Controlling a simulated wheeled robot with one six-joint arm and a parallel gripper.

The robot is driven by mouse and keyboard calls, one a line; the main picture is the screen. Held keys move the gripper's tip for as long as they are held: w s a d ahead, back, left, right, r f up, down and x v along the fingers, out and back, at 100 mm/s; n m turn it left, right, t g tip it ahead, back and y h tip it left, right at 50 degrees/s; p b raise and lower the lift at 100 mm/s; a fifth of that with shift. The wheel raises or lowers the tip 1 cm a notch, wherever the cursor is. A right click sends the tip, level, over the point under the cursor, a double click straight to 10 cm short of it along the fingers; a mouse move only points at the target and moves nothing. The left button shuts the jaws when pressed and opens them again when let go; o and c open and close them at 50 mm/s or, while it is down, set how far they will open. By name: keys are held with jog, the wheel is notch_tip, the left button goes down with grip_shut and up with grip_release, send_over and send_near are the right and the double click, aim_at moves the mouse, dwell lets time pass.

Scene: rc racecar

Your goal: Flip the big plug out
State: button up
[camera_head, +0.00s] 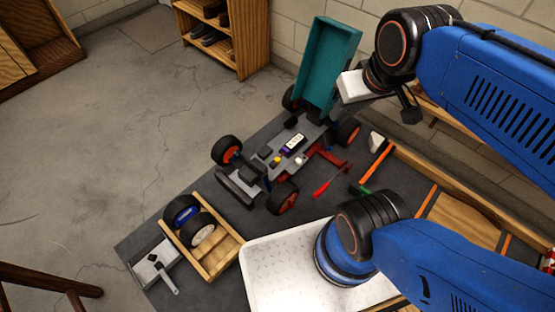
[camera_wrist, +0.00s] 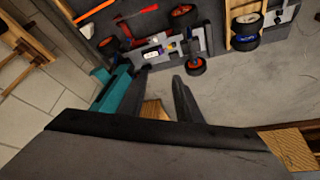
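The racecar chassis (camera_head: 262,163) stands on the dark mat with its teal body shell (camera_head: 327,65) raised at the far end. A black-and-white labelled block with a purple end (camera_head: 292,144) sits on the chassis; it also shows in the wrist view (camera_wrist: 150,54). A small yellow part (camera_head: 277,161) lies beside it. I cannot tell which small part is the big plug. My gripper, seen in the wrist view (camera_wrist: 160,72), has its two dark fingers apart with nothing between them. It is above and beyond the car's far end, near the raised shell, away from the chassis parts.
A red screwdriver (camera_head: 322,189) lies right of the car. A wooden tray (camera_head: 218,258) holding wheels and a grey box (camera_head: 153,265) are at the near left. A white tray (camera_head: 275,280) is at the front. The raised shell stands close to my gripper.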

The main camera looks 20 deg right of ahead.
jog(key=shift+c, duration=0.7)
jog(key=c, duration=0.5)
jog(key=shift+w+f, duration=0.1)
jog(key=shift+w, duration=0.05)
grip_shut()
jog(key=w+a+f+n+g+h, duration=0.1)
jog(key=w+a+f+n+h, duration=0.1)
jog(key=w+f+n, duration=0.4)
jog(key=w+a+f+n+g+h, duration=0.1)
jog(key=w+f+n+h, duration=0.15)
jog(key=w+f, duration=0.6)
jog(key=w+a+f+n+g+h, duration=0.1)
jog(key=w+a+f+n+h, duration=0.15)
jog(key=w+f, duration=0.45)
jog(key=w+a+f+n+t, duration=0.1)
jog(key=a+f+n, duration=0.3)
jog(key=f, duration=0.6)
jog(key=w+a+f+n+t+h, duration=0.1)
jog(key=a+f+n, duration=0.3)
jog(key=f, duration=0.6)
jog(key=w+a+f+n+t, duration=0.1)
jog(key=a+f+n, duration=0.3)
jog(key=f, duration=0.7)
jog(key=shift+w+a+n, duration=0.15)
jog(key=shift+w+n, duration=0.15)
jog(key=shift+n, duration=0.2)
